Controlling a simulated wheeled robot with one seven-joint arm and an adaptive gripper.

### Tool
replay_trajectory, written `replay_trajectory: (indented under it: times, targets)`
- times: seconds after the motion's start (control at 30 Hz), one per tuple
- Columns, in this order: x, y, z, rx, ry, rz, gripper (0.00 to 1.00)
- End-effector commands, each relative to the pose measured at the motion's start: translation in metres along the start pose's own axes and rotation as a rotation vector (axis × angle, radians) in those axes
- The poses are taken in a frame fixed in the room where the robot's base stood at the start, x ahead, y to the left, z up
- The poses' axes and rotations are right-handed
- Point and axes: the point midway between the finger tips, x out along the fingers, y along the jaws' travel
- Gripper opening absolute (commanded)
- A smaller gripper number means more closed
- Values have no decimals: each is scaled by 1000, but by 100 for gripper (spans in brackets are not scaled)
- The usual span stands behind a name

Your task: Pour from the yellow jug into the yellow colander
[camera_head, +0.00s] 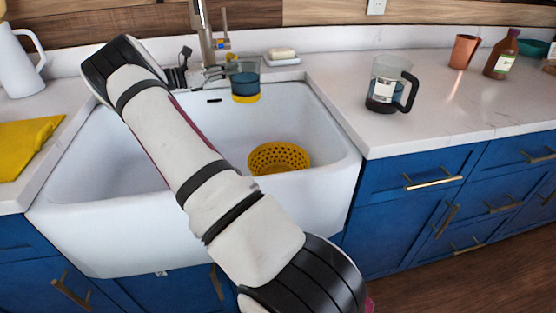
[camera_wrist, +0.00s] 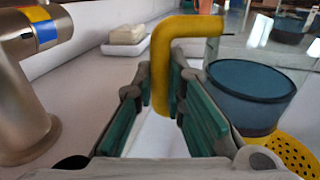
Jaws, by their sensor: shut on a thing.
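The yellow jug (camera_head: 246,85) has clear walls, a yellow base and dark blue contents. It is held roughly upright above the back of the sink. My gripper (camera_head: 212,73) reaches it from the left. In the wrist view my gripper (camera_wrist: 163,105) is shut on the jug's yellow handle (camera_wrist: 160,60), and the blue contents show inside the jug (camera_wrist: 250,82). The yellow colander (camera_head: 278,157) sits in the sink, below the jug and a little to its right. Part of it shows at the lower right of the wrist view (camera_wrist: 294,150). I see nothing in the colander.
The white sink (camera_head: 340,140) has a metal faucet (camera_head: 207,35) behind it, close to my gripper. A soap dish (camera_head: 284,61) is at the back. A glass press (camera_head: 385,90), copper cup (camera_head: 464,51) and brown bottle (camera_head: 501,58) stand right; a white pitcher (camera_head: 18,65) and yellow cloth (camera_head: 22,145) left.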

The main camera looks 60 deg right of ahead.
Motion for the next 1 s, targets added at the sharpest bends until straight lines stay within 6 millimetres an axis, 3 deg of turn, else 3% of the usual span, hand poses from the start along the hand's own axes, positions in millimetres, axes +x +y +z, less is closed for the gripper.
replay_trajectory:
  times: [0.37,0.5,0.7,0.8,1.0]
  targets:
    - [2,-9,-20,160,29,-1,0]
    - [2,-15,-74,222,42,-1,0]
    - [5,-24,-131,324,60,-2,0]
    - [7,-31,-108,379,70,0,0]
    - [8,-41,-103,474,90,-1,0]
